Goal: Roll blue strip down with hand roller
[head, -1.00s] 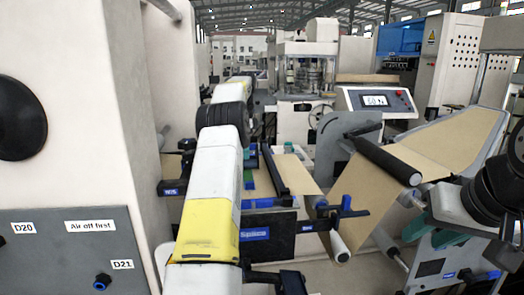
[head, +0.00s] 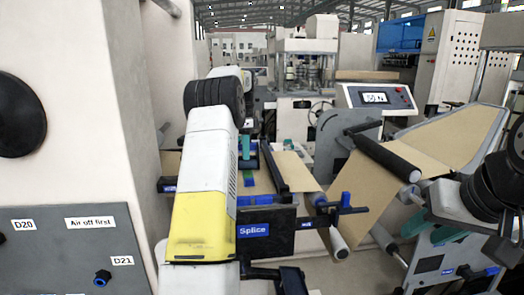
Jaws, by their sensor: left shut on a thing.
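My left arm reaches forward over the splice table, and its gripper (head: 247,150) is mostly hidden behind the arm. Teal finger parts show just right of the arm. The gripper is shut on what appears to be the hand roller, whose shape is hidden. The blue strip (head: 249,181) shows as a small blue patch on the brown kraft web (head: 266,182), just below the left gripper. I cannot tell whether the roller touches it. My right gripper (head: 430,229), with teal fingers spread apart, is empty near the lower right, away from the strip.
The dark splice bar (head: 275,168) runs beside the strip. A panel marked Splice (head: 268,230) stands in front. A black roller (head: 383,160) carries kraft web at right. A tall beige machine wall (head: 80,120) closes the left side. A control screen (head: 376,97) stands behind.

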